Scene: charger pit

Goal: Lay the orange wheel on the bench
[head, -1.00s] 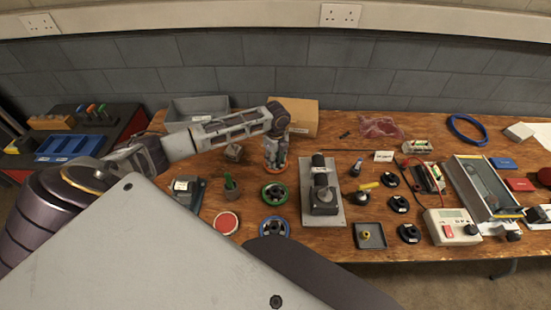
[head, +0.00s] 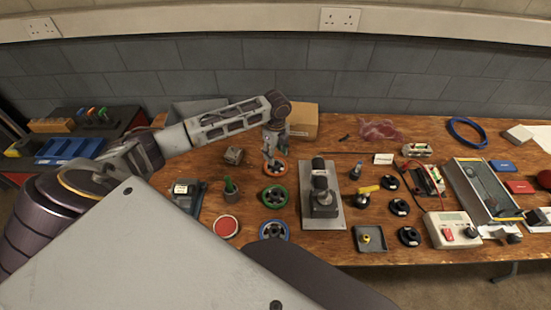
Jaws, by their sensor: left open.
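The orange wheel (head: 284,171) lies flat on the wooden bench (head: 330,135), behind the green wheel (head: 274,195) and the blue wheel (head: 274,230). My left gripper (head: 269,160) points down just above the orange wheel, with its fingers open. The fingers hide part of the wheel's middle and left side. I cannot tell whether the fingertips still touch it. My right gripper is not in view.
A cardboard box (head: 301,121) stands behind the gripper. A grey plate with a black device (head: 321,195) lies to the right. A small block (head: 233,155) and a pot with a green handle (head: 230,190) stand to the left.

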